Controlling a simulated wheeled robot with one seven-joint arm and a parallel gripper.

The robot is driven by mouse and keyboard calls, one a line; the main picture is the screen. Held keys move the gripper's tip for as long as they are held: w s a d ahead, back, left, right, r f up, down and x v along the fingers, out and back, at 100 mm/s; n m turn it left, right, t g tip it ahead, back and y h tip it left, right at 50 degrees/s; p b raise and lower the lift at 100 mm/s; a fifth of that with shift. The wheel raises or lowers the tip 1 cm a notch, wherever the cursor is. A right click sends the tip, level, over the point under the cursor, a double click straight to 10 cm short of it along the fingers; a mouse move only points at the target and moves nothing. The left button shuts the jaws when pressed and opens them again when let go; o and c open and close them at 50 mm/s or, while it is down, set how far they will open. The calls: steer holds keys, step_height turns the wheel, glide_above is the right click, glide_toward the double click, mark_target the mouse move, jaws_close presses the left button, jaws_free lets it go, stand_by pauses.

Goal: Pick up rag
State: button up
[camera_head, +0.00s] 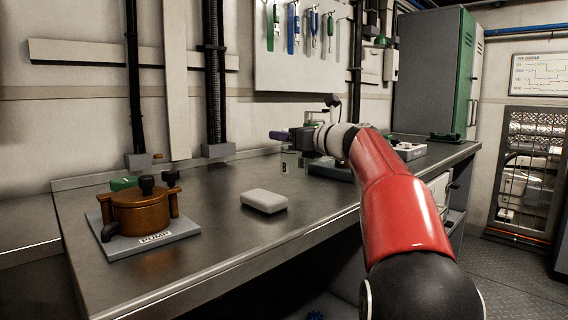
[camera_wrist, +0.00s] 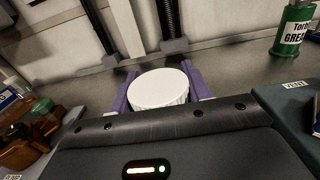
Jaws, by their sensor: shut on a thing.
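A pale, flat pad with rounded corners (camera_head: 264,201), which looks like the folded rag, lies on the steel bench, to the right of the pump. My gripper (camera_head: 280,135) is above the bench, farther back and to the right of the pad, apart from it. In the wrist view its purple fingers are shut on a white round-topped thing (camera_wrist: 158,88). In the head view a small clear jar marked "B" (camera_head: 290,163) shows just below the fingers and seems to be this held thing. Its lower part is hidden in the wrist view.
A brown pump (camera_head: 140,212) stands on a grey plate at the bench's left. A green grease can (camera_wrist: 294,32) and a dark labelled tray (camera_wrist: 285,98) are on the right in the wrist view. Bare steel bench (camera_head: 215,215) lies around the pad.

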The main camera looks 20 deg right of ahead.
mark_target(288, 152)
step_height(288, 152, down, 3)
steer(key=b, duration=0.3)
steer(key=shift+d+f, duration=0.1)
steer(key=shift+f, duration=0.05)
steer(key=shift+f+b, duration=0.3)
steer(key=shift+b, duration=0.2)
steer(key=shift+f, duration=0.15)
steer(key=o, duration=1.3)
